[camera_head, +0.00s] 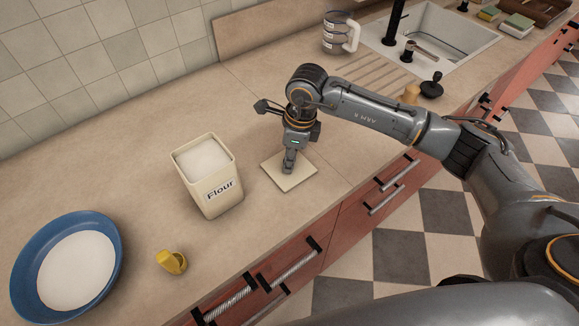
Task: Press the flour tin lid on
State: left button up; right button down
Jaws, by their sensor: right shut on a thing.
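The cream flour tin (212,188) stands upright on the counter, open at the top, with white flour showing inside up near the rim. Its label reads "Flour". The square cream lid (303,172) is to the right of the tin, flat on or just above the counter; I cannot tell which. My right gripper (289,165) points down over the middle of the lid and is shut on it. The part of the lid between the fingers is hidden. My left gripper is not in view.
A blue bowl (113,272) with white contents and a small yellow object (172,262) are at the lower left. A metal sifter-like cup (338,34), a sink (437,38) and a black-knobbed item (432,87) are at the back right. Counter between tin and lid is clear.

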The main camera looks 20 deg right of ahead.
jog(key=shift+r, duration=0.15)
jog(key=shift+r+p, duration=0.85)
jog(key=shift+r, duration=1)
